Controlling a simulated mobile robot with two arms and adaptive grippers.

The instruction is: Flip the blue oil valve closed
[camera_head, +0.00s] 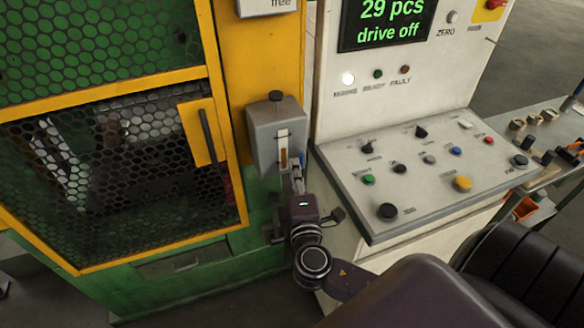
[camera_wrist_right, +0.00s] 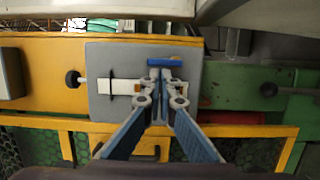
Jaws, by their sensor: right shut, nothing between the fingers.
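The blue valve handle (camera_wrist_right: 165,62) shows in the right wrist view as a short bar on the face of a grey oil box (camera_wrist_right: 105,55). The bar lies along the box's length, at the end away from the black cap. My right gripper (camera_wrist_right: 165,80) is shut and empty, its tips right beside the handle; I cannot tell whether they touch it. In the head view, the grey box (camera_head: 267,130) is on the yellow and green machine frame, and my right gripper (camera_head: 298,178) is at its lower right. My left gripper is out of view.
A control console (camera_head: 425,175) with buttons and a lit screen (camera_head: 388,22) stands close to the right of my right arm. A mesh guard door (camera_head: 120,165) with a black handle is to the left. A black cap (camera_head: 276,96) tops the box.

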